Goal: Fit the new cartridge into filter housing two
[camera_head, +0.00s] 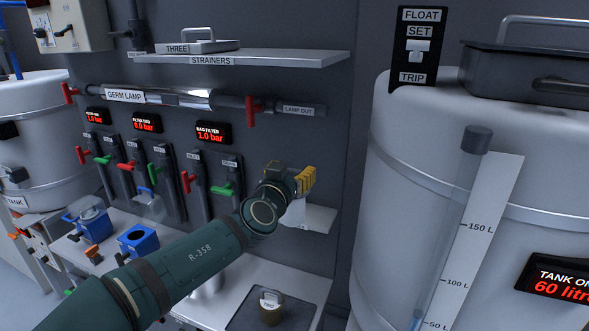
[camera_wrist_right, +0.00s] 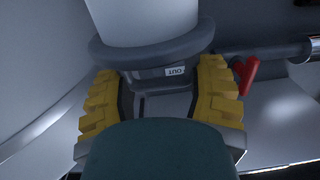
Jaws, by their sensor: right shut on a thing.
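My right gripper (camera_head: 305,182) has yellow fingers and is raised in front of the wall, to the right of the valve row. In the right wrist view its fingers (camera_wrist_right: 160,95) are shut on a white cylinder (camera_wrist_right: 150,20) with a dark grey collar, which may be the cartridge. In the head view the gripper and arm mostly hide it. A blue housing (camera_head: 138,241) with a dark round opening on top stands on the bench at left, apart from the gripper. A second blue unit (camera_head: 90,218) stands beside it; its number is not readable. My left gripper is not in view.
A canister marked TWO (camera_head: 270,309) stands on a dark mat on the front bench. Red and green valve handles line the wall under the germ lamp (camera_head: 165,97). A strainer shelf (camera_head: 245,58) is above. A large white tank (camera_head: 415,190) blocks the right side.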

